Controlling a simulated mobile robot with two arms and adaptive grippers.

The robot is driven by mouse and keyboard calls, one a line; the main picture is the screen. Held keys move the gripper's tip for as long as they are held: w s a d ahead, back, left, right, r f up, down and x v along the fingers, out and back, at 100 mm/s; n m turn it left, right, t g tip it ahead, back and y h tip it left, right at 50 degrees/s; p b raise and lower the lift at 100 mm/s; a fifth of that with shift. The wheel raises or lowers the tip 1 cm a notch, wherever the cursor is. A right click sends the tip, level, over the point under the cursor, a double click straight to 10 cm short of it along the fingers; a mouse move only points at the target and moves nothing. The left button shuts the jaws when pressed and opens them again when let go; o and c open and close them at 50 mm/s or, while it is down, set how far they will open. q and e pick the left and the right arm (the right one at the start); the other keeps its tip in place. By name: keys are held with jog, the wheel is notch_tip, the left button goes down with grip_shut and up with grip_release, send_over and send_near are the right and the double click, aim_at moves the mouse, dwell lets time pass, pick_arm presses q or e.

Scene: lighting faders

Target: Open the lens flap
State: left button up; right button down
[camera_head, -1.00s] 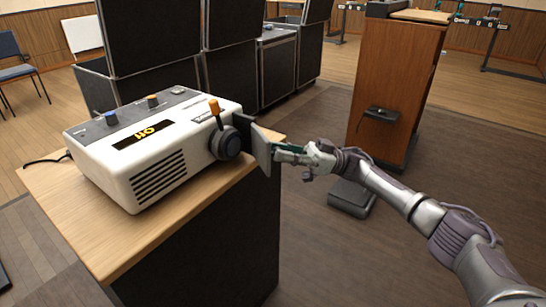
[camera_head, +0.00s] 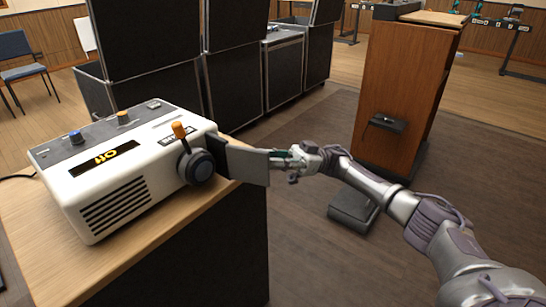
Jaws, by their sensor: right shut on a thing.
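A white projector (camera_head: 130,165) with a display reading "Off" stands on a wooden-topped stand (camera_head: 150,248). Its dark round lens (camera_head: 201,166) faces right. An orange-tipped lever (camera_head: 180,132) stands up beside the lens. The dark grey lens flap (camera_head: 247,164) sticks out to the right of the lens, swung away from its front. My right gripper (camera_head: 280,160) is at the flap's outer edge and shut on it; the fingertips are partly hidden. My left gripper is not in view.
A blue knob (camera_head: 76,137) and an orange knob (camera_head: 123,117) sit on the projector's top. Black cases (camera_head: 155,95) stand behind the stand. A wooden lectern (camera_head: 408,95) stands at the back right, with a dark block (camera_head: 352,208) on the floor before it.

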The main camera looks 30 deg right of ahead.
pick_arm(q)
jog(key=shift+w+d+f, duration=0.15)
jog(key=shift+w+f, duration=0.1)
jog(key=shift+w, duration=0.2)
pick_arm(e)
jog(key=shift+w+r, duration=0.2)
jog(key=shift+w, duration=0.45)
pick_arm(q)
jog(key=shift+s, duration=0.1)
pick_arm(e)
jog(key=c, duration=1.2)
grip_release()
jog(key=shift+a, duration=0.1)
jog(key=shift+o, duration=1)
jog(key=shift+w+a, duration=0.2)
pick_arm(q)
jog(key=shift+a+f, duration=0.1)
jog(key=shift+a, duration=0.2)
pick_arm(e)
jog(key=shift+a, duration=0.15)
jog(key=shift+f, duration=0.1)
